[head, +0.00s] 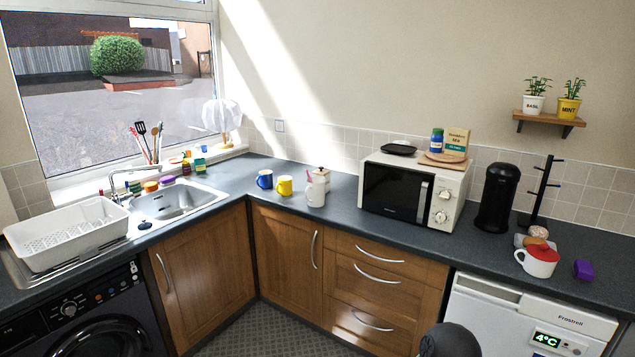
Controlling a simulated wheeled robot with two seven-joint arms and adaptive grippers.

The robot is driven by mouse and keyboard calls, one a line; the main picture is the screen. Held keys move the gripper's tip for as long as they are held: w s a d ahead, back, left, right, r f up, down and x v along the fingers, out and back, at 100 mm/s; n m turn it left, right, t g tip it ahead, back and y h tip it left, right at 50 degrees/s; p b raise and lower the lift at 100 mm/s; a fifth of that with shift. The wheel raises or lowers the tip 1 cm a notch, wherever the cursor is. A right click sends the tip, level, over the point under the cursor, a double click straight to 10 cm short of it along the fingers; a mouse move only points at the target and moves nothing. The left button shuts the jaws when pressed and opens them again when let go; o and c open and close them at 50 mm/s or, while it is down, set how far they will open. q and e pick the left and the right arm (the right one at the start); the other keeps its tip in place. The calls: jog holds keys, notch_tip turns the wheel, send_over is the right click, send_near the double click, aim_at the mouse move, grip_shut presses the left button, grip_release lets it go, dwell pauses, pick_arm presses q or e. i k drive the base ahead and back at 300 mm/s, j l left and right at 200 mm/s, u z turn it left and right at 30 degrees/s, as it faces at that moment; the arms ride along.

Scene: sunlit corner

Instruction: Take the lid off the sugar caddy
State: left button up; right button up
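A small cream canister (321,174) with a dark knob on its lid stands on the worktop left of the microwave. It looks like the sugar caddy, but I can read no label. The lid appears to be on. A white mug or jug (315,194) stands in front and hides its lower part. Neither of my grippers is in view.
A blue mug (265,179) and a yellow mug (285,186) stand left of the canister. The microwave (412,190) is to its right. A black cylinder (497,198) and a dark mug tree (541,196) stand farther right.

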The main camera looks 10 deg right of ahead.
aim_at(320, 172)
jog(key=i+j+z, duration=0.1)
jog(key=i, duration=0.35)
jog(key=i+j, duration=0.15)
jog(key=i, duration=0.3)
jog(key=i+j+z, duration=0.15)
jog(key=i, duration=0.3)
